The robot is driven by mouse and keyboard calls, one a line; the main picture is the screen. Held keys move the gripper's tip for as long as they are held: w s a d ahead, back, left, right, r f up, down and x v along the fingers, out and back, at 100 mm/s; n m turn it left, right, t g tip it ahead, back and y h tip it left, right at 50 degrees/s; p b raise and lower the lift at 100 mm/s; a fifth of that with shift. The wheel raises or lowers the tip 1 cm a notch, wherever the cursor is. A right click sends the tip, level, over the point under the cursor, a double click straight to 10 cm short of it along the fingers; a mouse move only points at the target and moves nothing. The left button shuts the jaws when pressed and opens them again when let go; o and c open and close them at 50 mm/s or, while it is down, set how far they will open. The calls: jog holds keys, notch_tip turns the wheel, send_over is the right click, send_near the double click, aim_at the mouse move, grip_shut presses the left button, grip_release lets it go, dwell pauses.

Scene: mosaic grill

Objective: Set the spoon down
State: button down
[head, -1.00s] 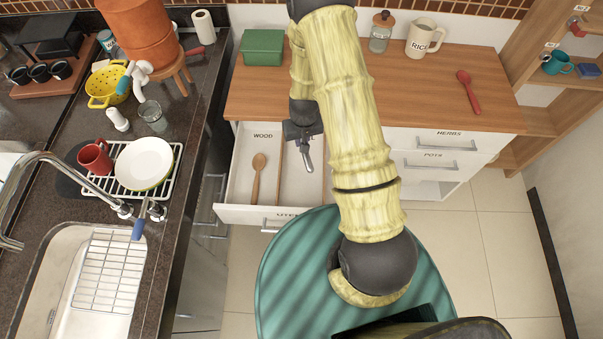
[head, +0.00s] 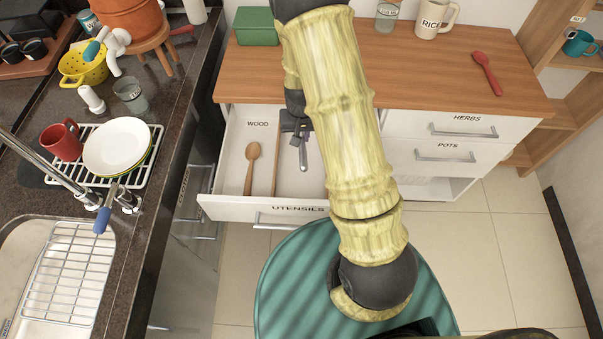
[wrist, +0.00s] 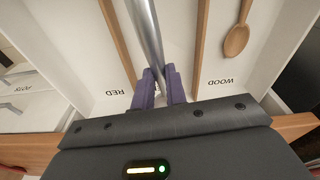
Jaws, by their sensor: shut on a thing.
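My gripper (head: 295,132) is shut on the shiny metal spoon (head: 303,158). It is over the open white drawer (head: 235,208), past the divider to the right of the wooden spoon. In the wrist view, the purple fingertips (wrist: 160,84) pinch the metal handle (wrist: 146,30), which runs out of the top of the picture. The handle lies over the middle compartment, between two wooden dividers. RED is on the compartment at left and WOOD at right there. The middle label is hidden, and I cannot tell whether the spoon touches the drawer floor.
A wooden spoon (head: 251,167) lies in the WOOD compartment. A red spoon (head: 486,72) lies on the wooden counter (head: 430,80) above. A green box (head: 256,26) stands at the counter's left end. My arm hides the drawer's right part in the head view.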

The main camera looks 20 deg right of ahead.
notch_tip(320, 180, down, 3)
jog(key=b, duration=0.4)
jog(key=shift+s+a+f+m, duration=0.1)
jog(key=shift+s+m, duration=0.05)
jog(key=shift+m, duration=0.25)
jog(key=shift+b, duration=0.6)
jog(key=shift+s, duration=0.1)
jog(key=shift+f+b, duration=0.3)
jog(key=shift+f, duration=2.75)
jog(key=shift+f, duration=1.9)
jog(key=shift+f, duration=0.1)
